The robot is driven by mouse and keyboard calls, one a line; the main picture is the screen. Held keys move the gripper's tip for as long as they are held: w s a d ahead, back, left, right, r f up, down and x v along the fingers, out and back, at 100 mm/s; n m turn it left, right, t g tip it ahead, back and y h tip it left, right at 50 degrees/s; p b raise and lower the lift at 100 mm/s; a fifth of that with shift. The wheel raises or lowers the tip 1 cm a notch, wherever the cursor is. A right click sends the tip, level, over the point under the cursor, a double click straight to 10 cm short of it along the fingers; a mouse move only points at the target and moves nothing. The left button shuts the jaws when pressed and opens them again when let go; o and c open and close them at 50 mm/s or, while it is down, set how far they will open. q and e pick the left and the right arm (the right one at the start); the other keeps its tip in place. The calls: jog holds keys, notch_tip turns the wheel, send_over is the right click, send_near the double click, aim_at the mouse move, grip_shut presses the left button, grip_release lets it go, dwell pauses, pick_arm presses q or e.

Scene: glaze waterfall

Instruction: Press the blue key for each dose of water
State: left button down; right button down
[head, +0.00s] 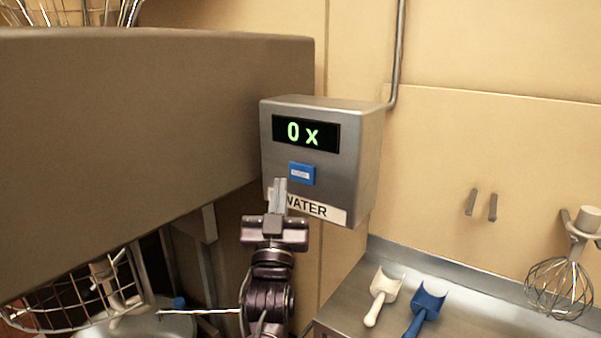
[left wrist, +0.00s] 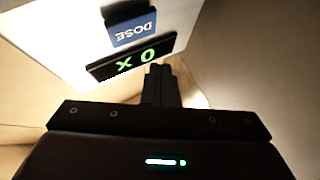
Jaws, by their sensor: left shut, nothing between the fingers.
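The steel water dispenser box (head: 360,165) hangs on the wall, with a black display (head: 306,133) reading "0 x" in green and a "WATER" label (head: 325,211). The blue key (head: 302,173) sits below the display. In the left wrist view the blue key (left wrist: 138,29) reads "DOSE" upside down, beside the display (left wrist: 131,58). My left gripper (head: 279,181) is shut and empty, pointing up just below and left of the key in the head view. I cannot tell whether its tips touch the box. My right gripper is not in view.
A large steel hood or cabinet (head: 150,120) fills the left. Below right, a steel counter (head: 352,290) holds a white scoop (head: 383,292) and a blue scoop (head: 428,302). A wire whisk (head: 560,287) hangs at right. A wire guard (head: 75,295) is lower left.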

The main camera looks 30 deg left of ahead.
aim_at(296, 167)
pick_arm(q)
jog(key=shift+w+d, duration=0.15)
jog(key=shift+w, duration=1.5)
jog(key=shift+w, duration=0.15)
dwell(0.7)
jog(key=shift+w, duration=0.25)
jog(key=shift+w, duration=0.5)
dwell(0.8)
jog(key=shift+s, duration=0.95)
jog(key=shift+s+a+b, duration=0.2)
jog(key=shift+s+b, duration=0.2)
jog(key=shift+s, duration=2.05)
dwell(0.5)
